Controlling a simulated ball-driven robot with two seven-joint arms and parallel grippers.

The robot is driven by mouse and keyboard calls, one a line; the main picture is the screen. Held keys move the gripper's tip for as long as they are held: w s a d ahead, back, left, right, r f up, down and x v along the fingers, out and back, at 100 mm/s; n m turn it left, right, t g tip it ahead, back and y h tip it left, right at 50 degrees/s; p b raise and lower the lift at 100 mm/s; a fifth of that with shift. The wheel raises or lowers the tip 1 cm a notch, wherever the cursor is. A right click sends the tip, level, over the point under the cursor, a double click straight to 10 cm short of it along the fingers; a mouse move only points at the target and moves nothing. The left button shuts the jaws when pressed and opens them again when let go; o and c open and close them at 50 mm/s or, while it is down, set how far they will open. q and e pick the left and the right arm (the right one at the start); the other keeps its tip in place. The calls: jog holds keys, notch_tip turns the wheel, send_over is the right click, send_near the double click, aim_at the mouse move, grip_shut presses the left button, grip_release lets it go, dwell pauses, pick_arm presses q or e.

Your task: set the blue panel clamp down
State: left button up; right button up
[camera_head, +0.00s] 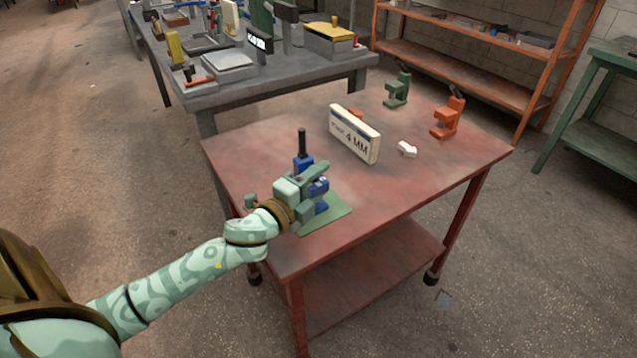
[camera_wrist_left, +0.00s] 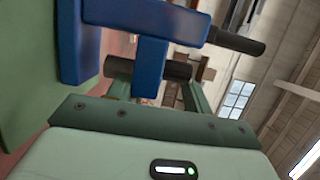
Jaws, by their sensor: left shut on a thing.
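The blue panel clamp (camera_head: 320,206) stands upright on or just over a green mat (camera_head: 335,212) near the front left of the red table; I cannot tell if its base touches. Its black handle (camera_head: 302,142) points up. My left gripper (camera_head: 312,184) is shut on the clamp and partly hides it. In the left wrist view the blue clamp (camera_wrist_left: 150,55) fills the upper middle, with a dark cylinder between the green fingers (camera_wrist_left: 150,75). The green mat also shows in the left wrist view (camera_wrist_left: 40,85). My right gripper is not in view.
On the red table (camera_head: 400,195), a white box marked 4 MM (camera_head: 354,135), a small white piece (camera_head: 407,149), a green clamp (camera_head: 398,88) and an orange clamp (camera_head: 448,117) stand farther back. The right front of the table is clear. A grey bench (camera_head: 290,82) stands behind.

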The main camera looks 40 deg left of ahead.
pick_arm(q)
jog(key=shift+f, duration=0.15)
jog(key=o, duration=1.3)
jog(key=shift+o, duration=0.2)
jog(key=shift+r, duration=0.3)
jog(key=s, duration=0.4)
jog(key=s+p, duration=0.1)
jog(key=s, duration=0.3)
jog(key=s+a, duration=0.1)
jog(key=s, duration=0.3)
jog(key=shift+f, duration=0.1)
